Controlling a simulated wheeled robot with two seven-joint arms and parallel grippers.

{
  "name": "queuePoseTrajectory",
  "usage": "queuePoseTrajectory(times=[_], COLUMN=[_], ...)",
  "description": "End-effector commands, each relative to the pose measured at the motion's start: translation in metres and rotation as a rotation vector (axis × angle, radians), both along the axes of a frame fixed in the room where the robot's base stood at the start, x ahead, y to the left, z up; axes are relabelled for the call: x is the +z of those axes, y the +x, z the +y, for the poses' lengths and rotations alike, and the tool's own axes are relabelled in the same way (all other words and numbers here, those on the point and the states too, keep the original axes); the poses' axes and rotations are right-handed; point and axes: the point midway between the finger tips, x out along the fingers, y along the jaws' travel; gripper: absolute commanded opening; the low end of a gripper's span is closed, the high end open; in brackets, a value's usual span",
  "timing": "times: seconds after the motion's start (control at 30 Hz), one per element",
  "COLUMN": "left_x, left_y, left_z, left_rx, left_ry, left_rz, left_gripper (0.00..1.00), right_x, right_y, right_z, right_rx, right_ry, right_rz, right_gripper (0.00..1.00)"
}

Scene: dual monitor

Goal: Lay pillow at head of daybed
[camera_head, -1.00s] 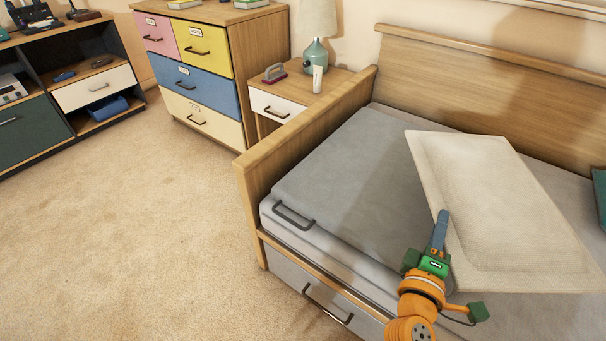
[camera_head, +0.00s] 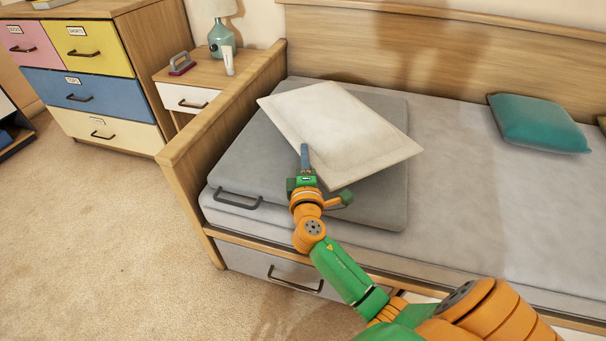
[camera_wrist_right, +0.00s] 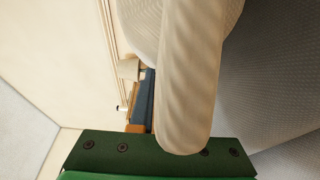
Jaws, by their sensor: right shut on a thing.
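The cream pillow (camera_head: 345,130) is over the left end of the daybed (camera_head: 465,200), above a grey pad with a dark handle (camera_head: 385,205). My right gripper (camera_head: 305,155) is shut on the pillow's near edge. In the right wrist view the pillow's edge (camera_wrist_right: 190,90) runs between the gripper and the grey bedding. I cannot tell whether the pillow's underside touches the pad. My left gripper is not in view.
The daybed's wooden end panel (camera_head: 225,125) stands left of the pillow and its wooden back (camera_head: 440,60) behind. A teal cushion (camera_head: 540,122) lies to the right, with bare mattress before it. A nightstand (camera_head: 190,96) with a lamp stands beyond the end panel.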

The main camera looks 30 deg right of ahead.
Motion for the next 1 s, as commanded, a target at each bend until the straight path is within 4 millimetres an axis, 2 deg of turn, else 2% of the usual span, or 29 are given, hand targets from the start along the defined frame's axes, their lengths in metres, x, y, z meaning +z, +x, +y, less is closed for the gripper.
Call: queuePoseTrajectory(times=[0.1,0.2,0.57,0.6,0.67,0.7,1.0], left_x=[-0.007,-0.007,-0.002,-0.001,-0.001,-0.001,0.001], left_y=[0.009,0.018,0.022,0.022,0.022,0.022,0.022], left_z=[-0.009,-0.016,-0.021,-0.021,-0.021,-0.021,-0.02], left_rx=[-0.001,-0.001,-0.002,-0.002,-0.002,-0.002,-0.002], left_ry=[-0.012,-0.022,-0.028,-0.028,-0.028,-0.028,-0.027], left_rz=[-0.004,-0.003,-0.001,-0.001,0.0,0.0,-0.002], left_gripper=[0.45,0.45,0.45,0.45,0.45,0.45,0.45], right_x=[-0.019,-0.038,-0.042,-0.042,-0.041,-0.041,-0.039], right_y=[0.009,0.008,0.008,0.008,0.008,0.008,0.008], right_z=[-0.004,-0.003,-0.003,-0.003,-0.003,-0.003,-0.003], right_rx=[0.0,0.001,0.001,0.001,0.001,0.001,0.001], right_ry=[-0.004,-0.004,-0.003,0.001,0.0,0.0,-0.001], right_rz=[-0.001,0.001,-0.001,0.001,0.001,0.001,0.001], right_gripper=[0.0,0.0,0.0,0.26,0.42,0.45,0.45])
